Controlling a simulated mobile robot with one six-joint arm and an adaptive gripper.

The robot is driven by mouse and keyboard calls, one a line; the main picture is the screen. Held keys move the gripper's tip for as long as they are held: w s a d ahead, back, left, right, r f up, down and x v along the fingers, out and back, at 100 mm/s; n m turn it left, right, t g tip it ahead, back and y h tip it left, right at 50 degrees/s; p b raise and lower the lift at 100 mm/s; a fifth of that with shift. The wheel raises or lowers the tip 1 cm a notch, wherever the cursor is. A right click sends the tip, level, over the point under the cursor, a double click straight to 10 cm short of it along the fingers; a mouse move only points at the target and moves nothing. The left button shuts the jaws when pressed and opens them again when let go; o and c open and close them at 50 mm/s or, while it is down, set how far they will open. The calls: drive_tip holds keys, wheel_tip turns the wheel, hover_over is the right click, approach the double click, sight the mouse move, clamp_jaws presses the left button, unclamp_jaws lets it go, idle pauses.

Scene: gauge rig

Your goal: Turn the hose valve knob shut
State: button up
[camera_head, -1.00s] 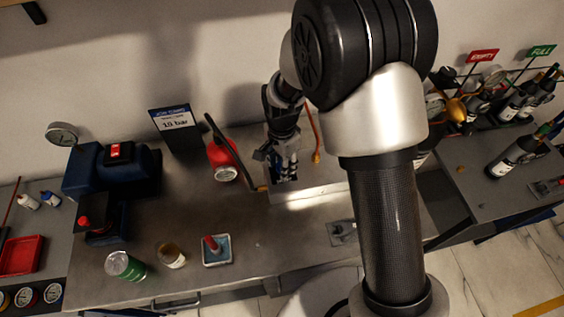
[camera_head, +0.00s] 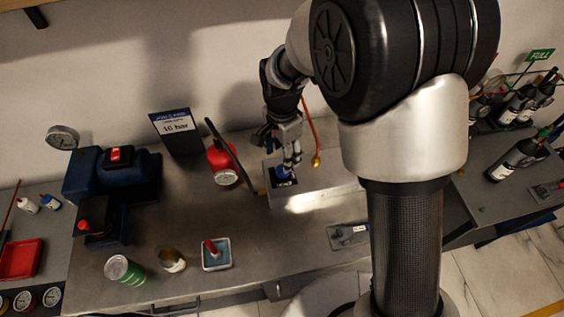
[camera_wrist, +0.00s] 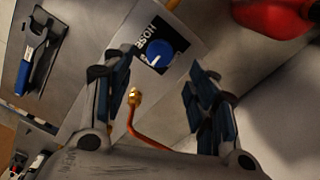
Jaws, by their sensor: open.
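The blue round hose valve knob (camera_wrist: 158,54) shows in the wrist view, with a light pointer mark, on a black label plate (camera_wrist: 143,50) with partly hidden white lettering. In the head view the knob (camera_head: 283,172) is partly covered by my gripper (camera_head: 284,160), which hangs over the grey box (camera_head: 315,186). In the wrist view my gripper (camera_wrist: 158,90) is open and empty, its fingers left and right of the picture. The knob lies beyond the fingertips, between their lines. No contact shows.
A copper-coloured hose with a brass end (camera_head: 316,160) stands close to the right of my gripper. A red canister (camera_head: 221,160) stands to the left. A wrench (camera_wrist: 32,55) lies on a tray. The bench front has a jar, a can and a small tray (camera_head: 216,254).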

wheel_tip(320, 180, up, 5)
idle(0.7)
